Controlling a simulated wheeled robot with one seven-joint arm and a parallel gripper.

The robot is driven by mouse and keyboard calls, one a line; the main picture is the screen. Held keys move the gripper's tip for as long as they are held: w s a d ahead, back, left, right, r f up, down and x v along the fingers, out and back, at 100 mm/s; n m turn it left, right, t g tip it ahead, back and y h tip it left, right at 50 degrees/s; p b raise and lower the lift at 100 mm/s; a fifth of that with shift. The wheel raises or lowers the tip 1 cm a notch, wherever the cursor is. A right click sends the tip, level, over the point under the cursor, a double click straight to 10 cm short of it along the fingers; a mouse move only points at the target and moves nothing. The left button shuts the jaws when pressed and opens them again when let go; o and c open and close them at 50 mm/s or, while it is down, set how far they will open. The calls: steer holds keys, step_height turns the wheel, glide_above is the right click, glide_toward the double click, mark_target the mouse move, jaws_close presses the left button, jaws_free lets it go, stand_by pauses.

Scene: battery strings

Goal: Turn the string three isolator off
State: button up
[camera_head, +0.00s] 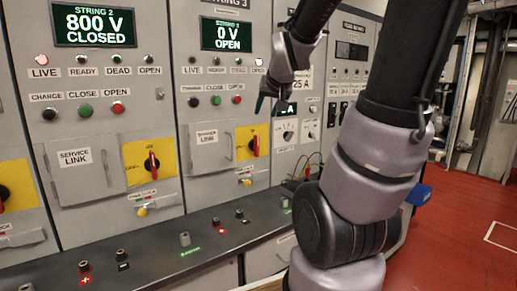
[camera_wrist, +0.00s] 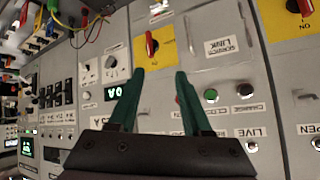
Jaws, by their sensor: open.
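The string three panel has a display (camera_head: 227,35) reading 0 V OPEN. Its isolator is a red handle (camera_head: 254,146) on a yellow plate (camera_head: 243,151), right of the service link door (camera_head: 207,137). The handle looks roughly upright; its exact setting is too small to read. In the wrist view, which is turned over, the red handle (camera_wrist: 151,45) and its yellow plate (camera_wrist: 167,38) show beyond the fingertips. My gripper (camera_head: 266,104) has green fingers, open and empty, above the isolator and apart from it. The gripper also shows in the wrist view (camera_wrist: 160,72).
The string two panel at left reads 800 V CLOSED on its display (camera_head: 95,25), with its own red isolator handle (camera_head: 152,162). A dark shelf (camera_head: 150,262) with terminals juts out below. Coloured leads (camera_head: 310,172) and a meter panel (camera_head: 287,130) stand to the right.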

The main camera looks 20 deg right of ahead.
steer(key=w+d+f+n+t, duration=0.1)
steer(key=w+d+f+t, duration=0.1)
steer(key=w+d+f, duration=0.4)
steer(key=w+d+f+n+t, duration=0.15)
steer(key=w+d, duration=0.25)
steer(key=w, duration=0.4)
steer(key=n+t+y, duration=0.2)
steer(key=t, duration=0.1)
glide_toward(258, 146)
step_height(258, 146, up, 3)
steer(key=d, duration=0.3)
step_height(258, 146, down, 5)
steer(key=s+a+n+t+y, duration=0.1)
steer(key=n+y, duration=0.1)
steer(key=y, duration=0.1)
steer(key=x, duration=1)
steer(key=shift+w+a+r, duration=0.1)
steer(key=shift+w+r, duration=0.15)
steer(key=shift+r, duration=0.05)
jaws_close()
